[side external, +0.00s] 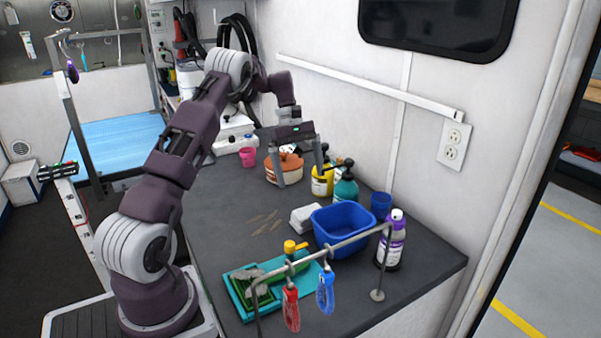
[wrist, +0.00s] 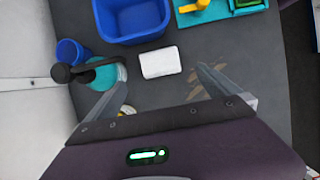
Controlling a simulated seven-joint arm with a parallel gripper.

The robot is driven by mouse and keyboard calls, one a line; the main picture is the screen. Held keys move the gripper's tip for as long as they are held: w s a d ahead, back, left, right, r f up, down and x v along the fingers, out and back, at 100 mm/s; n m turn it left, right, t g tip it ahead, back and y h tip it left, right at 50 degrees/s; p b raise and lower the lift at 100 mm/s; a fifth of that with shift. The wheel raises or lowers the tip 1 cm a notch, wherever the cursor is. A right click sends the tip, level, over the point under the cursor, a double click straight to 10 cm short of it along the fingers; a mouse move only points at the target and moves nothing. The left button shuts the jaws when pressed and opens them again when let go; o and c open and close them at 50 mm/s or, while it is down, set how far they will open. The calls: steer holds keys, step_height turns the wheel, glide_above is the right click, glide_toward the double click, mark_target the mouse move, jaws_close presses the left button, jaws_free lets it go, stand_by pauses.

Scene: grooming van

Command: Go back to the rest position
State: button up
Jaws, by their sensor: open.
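My gripper (side external: 301,183) is over the far part of the dark counter (side external: 232,205), beside the yellow bottle (side external: 322,181) in the side view. In the wrist view my gripper (wrist: 163,90) has its two fingers wide apart, with bare counter and nothing held between them. An orange-brown pot (side external: 271,172) stands behind and left of the fingers in the side view, partly covered by one finger. I cannot tell the exact height of the fingertips above the counter.
Teal pump bottle (side external: 345,190), white block (side external: 306,219), blue bin (side external: 325,238), blue cup (side external: 381,203) and purple-capped bottle (side external: 391,248) crowd the right side. A teal mat (side external: 239,303) lies in front, near a rail with red and blue hanging tools. The counter's middle is mostly clear.

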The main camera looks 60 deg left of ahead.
steer(key=s+d+r+m+t+y, duration=0.1)
steer(key=s+d+r+m+y, duration=0.1)
steer(key=s+d+r+m, duration=0.5)
steer(key=s+d+r+m+t+y, duration=0.1)
steer(key=s+d+r+m, duration=0.15)
steer(key=d+r, duration=0.8)
steer(key=s+d+f+m+t, duration=0.1)
steer(key=s+d+m, duration=0.3)
steer(key=s, duration=0.4)
steer(key=s+d+f+m+t+y, duration=0.1)
steer(key=s+d+m+t, duration=0.1)
steer(key=s+d+m, duration=0.2)
steer(key=s+d, duration=0.3)
steer(key=s, duration=0.1)
steer(key=shift+s+f+t, duration=0.15)
steer(key=shift+f+t, duration=0.15)
